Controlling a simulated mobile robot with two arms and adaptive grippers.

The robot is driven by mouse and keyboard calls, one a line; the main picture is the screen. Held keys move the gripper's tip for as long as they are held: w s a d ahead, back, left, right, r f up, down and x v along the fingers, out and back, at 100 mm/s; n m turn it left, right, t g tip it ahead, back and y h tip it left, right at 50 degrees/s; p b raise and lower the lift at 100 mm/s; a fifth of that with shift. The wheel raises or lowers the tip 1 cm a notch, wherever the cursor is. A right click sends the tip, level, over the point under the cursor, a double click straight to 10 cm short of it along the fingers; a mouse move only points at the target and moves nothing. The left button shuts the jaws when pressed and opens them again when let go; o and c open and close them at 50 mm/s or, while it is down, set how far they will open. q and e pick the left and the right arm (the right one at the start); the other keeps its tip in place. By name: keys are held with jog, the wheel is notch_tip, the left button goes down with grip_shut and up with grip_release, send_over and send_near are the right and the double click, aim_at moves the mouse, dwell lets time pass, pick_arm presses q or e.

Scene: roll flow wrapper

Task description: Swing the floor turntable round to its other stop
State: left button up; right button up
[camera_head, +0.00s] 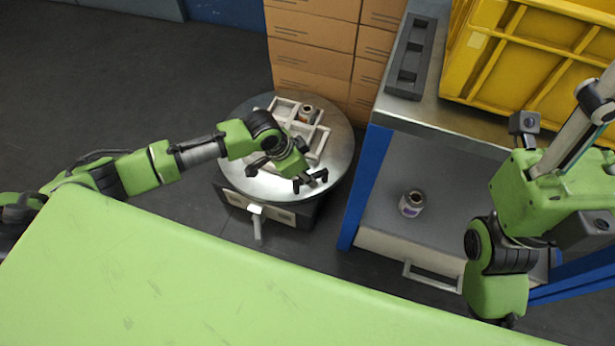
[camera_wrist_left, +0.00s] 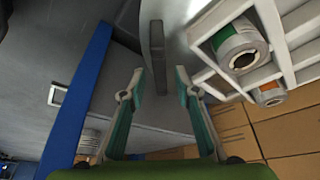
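The floor turntable (camera_head: 338,150) is a round metal disc on a dark base, with a light lever (camera_head: 257,220) sticking out at its front. A white compartment tray (camera_head: 319,142) with a roll (camera_head: 308,113) in it sits on the disc. My left gripper (camera_head: 287,175) is over the disc's near part, fingers apart. In the left wrist view, a grey upright bar (camera_wrist_left: 158,58) shows between its fingertips; contact cannot be told. Two rolls show in the tray at right (camera_wrist_left: 240,50).
Stacked cardboard boxes (camera_head: 312,45) stand behind the turntable. To its right is a blue-legged bench (camera_head: 455,122) with a yellow crate (camera_head: 535,50) and a dark slotted holder (camera_head: 411,55) on top. A roll (camera_head: 412,203) lies on its lower shelf. Floor at left is clear.

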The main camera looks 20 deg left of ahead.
pick_arm(q)
jog(key=shift+w+f, duration=0.1)
jog(key=shift+f, duration=0.15)
grip_shut()
